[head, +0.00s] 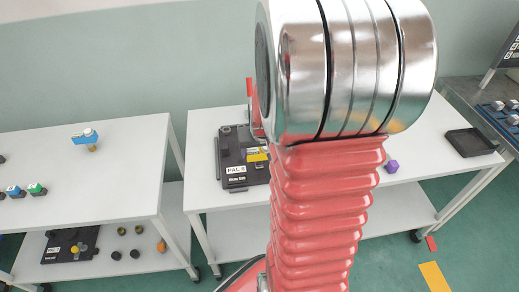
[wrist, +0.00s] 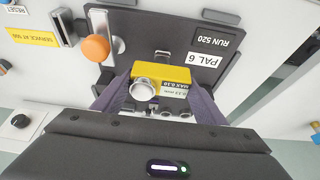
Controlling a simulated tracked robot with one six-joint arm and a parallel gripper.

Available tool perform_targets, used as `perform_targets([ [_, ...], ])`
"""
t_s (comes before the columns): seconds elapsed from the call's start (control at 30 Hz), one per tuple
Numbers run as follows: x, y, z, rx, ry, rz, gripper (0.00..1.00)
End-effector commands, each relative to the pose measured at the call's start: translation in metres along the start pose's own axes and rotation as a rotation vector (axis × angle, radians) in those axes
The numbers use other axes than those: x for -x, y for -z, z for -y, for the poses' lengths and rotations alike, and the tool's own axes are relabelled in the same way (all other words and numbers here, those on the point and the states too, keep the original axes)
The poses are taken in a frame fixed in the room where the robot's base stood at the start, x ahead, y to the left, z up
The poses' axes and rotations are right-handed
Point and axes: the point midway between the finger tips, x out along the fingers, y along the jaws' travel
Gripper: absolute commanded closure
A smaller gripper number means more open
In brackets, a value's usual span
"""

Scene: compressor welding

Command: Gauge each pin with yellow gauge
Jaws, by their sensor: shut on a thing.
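The yellow gauge (wrist: 168,70) is between my gripper's dark fingers (wrist: 163,100) in the wrist view, and my gripper is shut on it. Several small metal round parts show between the fingers, partly hidden. The gauge is over the dark pallet marked PAL 6 (wrist: 228,78). The head view shows this pallet (head: 229,164) on the middle table; my arm hides my gripper there.
An orange knob (wrist: 96,47) and metal clamps stand left of the gauge.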

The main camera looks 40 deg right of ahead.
Motion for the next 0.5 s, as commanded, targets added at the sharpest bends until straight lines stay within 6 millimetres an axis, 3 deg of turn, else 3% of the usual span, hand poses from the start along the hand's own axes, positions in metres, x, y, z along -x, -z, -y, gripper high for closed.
perform_targets([
  [0.33,-0.0004,-0.0001,0.0,0.0,0.0,0.0,0.13],
  [0.5,-0.0004,-0.0002,0.0,0.0,0.0,0.0,0.13],
])
